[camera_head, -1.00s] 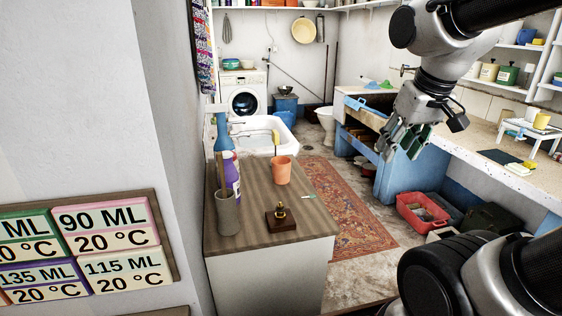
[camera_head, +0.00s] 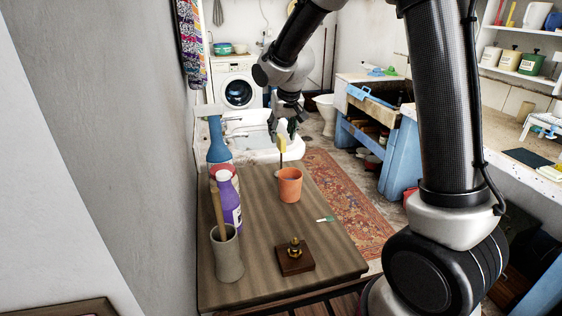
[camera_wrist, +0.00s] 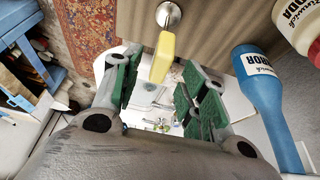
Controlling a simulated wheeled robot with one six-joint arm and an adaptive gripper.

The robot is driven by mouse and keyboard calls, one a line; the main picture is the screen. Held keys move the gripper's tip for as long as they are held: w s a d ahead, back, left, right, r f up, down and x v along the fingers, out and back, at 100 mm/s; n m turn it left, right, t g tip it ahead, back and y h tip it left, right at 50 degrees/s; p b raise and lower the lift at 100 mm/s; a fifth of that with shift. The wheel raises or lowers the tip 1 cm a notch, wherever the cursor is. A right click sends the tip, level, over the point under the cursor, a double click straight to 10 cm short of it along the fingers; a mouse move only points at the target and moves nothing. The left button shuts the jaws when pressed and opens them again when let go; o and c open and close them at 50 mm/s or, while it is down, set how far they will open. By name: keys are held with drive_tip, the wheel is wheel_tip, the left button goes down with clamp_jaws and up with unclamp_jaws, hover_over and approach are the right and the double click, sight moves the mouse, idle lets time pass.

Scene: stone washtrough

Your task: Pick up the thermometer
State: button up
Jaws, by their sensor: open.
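A small pale stick with a teal end (camera_head: 325,219) lies flat on the wooden counter, right of the orange cup. It looks like a thermometer, but it is too small to be sure. A yellow upright piece (camera_head: 281,146) on a thin stem stands behind the cup; the wrist view shows it (camera_wrist: 162,55) with a round silver base (camera_wrist: 169,14). My gripper (camera_head: 287,128) is above the counter's far end, close to the yellow piece. In the wrist view my gripper (camera_wrist: 158,82) is open with green-padded fingers, and the yellow piece appears between the fingertips. I cannot tell whether they touch.
The orange cup (camera_head: 290,185), a brass piece on a dark wooden block (camera_head: 294,257), a grey holder (camera_head: 228,255), a purple-labelled bottle (camera_head: 227,200) and a blue bottle (camera_head: 218,140) stand on the counter (camera_head: 265,225). A white sink (camera_head: 250,140) lies beyond.

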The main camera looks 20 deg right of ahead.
sight(282, 136)
drive_tip(key=x, duration=0.3)
drive_tip(key=shift+f, duration=0.35)
drive_tip(key=shift+c, duration=0.2)
clamp_jaws()
drive_tip(key=shift+r, duration=0.1)
